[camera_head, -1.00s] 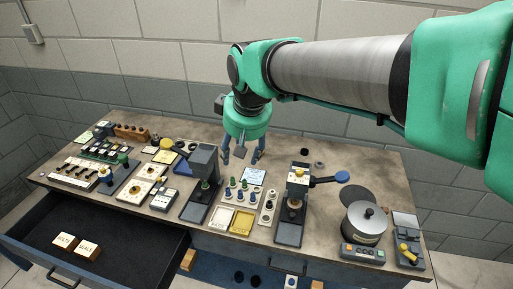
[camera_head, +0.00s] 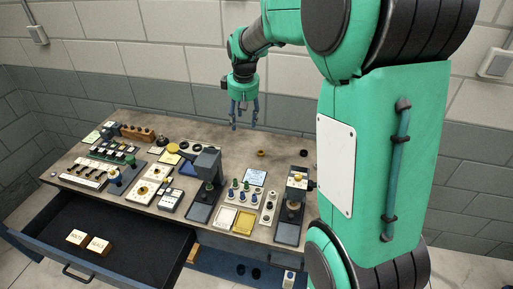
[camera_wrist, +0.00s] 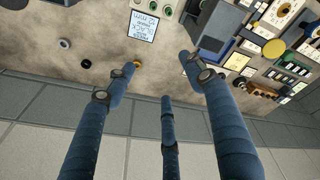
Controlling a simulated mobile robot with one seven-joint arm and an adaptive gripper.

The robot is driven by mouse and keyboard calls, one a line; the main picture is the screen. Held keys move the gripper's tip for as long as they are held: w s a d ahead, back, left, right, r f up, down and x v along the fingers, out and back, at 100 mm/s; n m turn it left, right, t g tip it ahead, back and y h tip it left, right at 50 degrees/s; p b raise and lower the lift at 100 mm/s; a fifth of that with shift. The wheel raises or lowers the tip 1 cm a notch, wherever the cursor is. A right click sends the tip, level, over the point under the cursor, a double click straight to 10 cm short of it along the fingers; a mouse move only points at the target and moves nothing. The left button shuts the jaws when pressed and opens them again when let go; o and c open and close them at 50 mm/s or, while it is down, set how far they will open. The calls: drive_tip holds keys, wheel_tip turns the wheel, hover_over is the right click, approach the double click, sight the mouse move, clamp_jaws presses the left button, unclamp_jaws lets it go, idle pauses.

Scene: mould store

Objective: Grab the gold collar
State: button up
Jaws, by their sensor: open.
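A small gold-brown ring, which looks like the gold collar (camera_head: 262,153), lies on the back part of the bench, right of the middle. In the wrist view an orange-gold bit of it (camera_wrist: 138,63) shows beside the tip of the left finger, which partly covers it. My gripper (camera_head: 244,122) hangs above the back edge of the bench, up and to the left of the collar in the head view. Its three blue fingers (camera_wrist: 160,75) are spread open with nothing between them. No finger visibly grips the collar.
A dark ring (camera_head: 304,153) lies right of the collar. A grey press (camera_head: 207,165) stands left of it, and a printed card (camera_head: 253,178) lies in front. An open drawer (camera_head: 120,262) juts out at front left. My arm hides the bench's right end.

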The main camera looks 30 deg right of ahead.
drive_tip(key=w+d+f+n+g+p, duration=0.1)
drive_tip(key=w+d+f+p, duration=0.4)
drive_tip(key=f, duration=0.5)
drive_tip(key=w+d+f+n+g+p, duration=0.1)
drive_tip(key=w+d+f+p, duration=0.4)
drive_tip(key=w+d+f, duration=0.4)
drive_tip(key=d+f, duration=0.2)
drive_tip(key=d, duration=0.1)
drive_tip(key=shift+w+d+f+y, duration=0.15)
drive_tip(key=shift+d+y, duration=0.1)
drive_tip(key=shift+y, duration=0.05)
hover_over(261, 152)
drive_tip(key=shift+s+d+f+p, duration=0.1)
drive_tip(key=shift+f+p, duration=0.1)
drive_tip(key=shift+f, duration=1.95)
drive_tip(key=shift+s+d+f+p, duration=0.1)
drive_tip(key=shift+f+p, duration=0.05)
drive_tip(key=shift+f, duration=2)
drive_tip(key=shift+f, duration=0.15)
drive_tip(key=shift+w+a+f+p, duration=0.1)
drive_tip(key=shift+w+f+p, duration=0.1)
drive_tip(key=shift+f, duration=0.45)
drive_tip(key=shift+w+a+f+p, duration=0.1)
drive_tip(key=shift+f+p, duration=0.05)
drive_tip(key=shift+f, duration=1.6)
